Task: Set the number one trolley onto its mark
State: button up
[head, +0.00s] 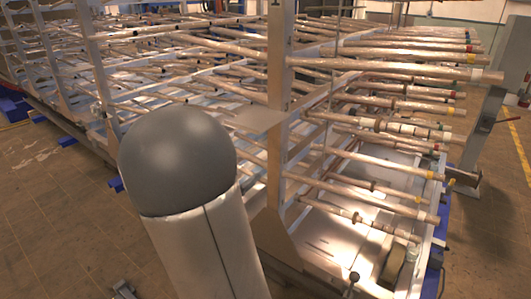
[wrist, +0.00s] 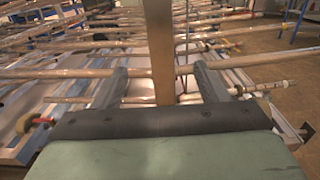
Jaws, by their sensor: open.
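My gripper (wrist: 160,71) shows in the wrist view with its two grey fingers spread wide apart. A flat upright post (wrist: 160,40) shows between the fingers, and I cannot tell whether it stands within their reach. A long pale rod (wrist: 60,73) crosses the view near the fingertips. No contact is clear. A large metal rack (head: 278,130) carrying many rods fills the head view. I can read no number on anything, so I cannot tell which part is the number one trolley. No floor mark for it is recognisable.
Rods with coloured ends (head: 487,76) stick out at the rack's right side. A lower metal bed (head: 340,240) lies beneath them. Blue blocks (head: 67,141) stand along the rack's left edge. Tiled floor (head: 45,215) is open at the left. A yellow floor line (head: 517,145) runs at the right.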

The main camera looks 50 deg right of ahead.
aim_at(273, 150)
jog(key=d, duration=0.4)
jog(key=d+p, duration=0.1)
jog(key=d, duration=0.4)
jog(key=d+p, duration=0.1)
jog(key=d, duration=0.3)
jog(key=shift+w+d, duration=0.2)
jog(key=shift+w, duration=0.1)
